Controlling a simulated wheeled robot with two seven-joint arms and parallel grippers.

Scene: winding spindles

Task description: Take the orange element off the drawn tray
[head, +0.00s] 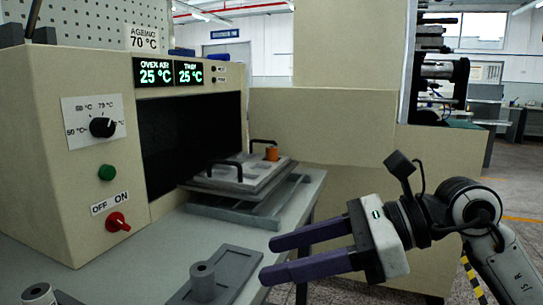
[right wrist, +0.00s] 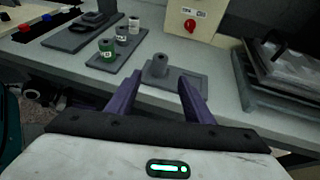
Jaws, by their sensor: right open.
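The orange element (head: 271,153) is a small orange cylinder at the back right corner of the drawn tray. The drawn tray (head: 229,187) is a flat grey plate with black handles, pulled out in front of the oven's dark opening. My right gripper (head: 268,259) is open and empty, with purple fingers pointing left, nearer to me and lower in the picture than the tray, apart from it. The tray (right wrist: 285,62) shows there at the right edge; I cannot make out the orange element there. My left gripper is not in view.
The oven (head: 70,130) stands at the left with a red knob (head: 117,222). A grey fixture with an upright spindle (head: 203,280) lies on the bench front. A green element (right wrist: 106,50) and a whitish one (right wrist: 134,24) stand on another plate. Bench between oven and fixture is clear.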

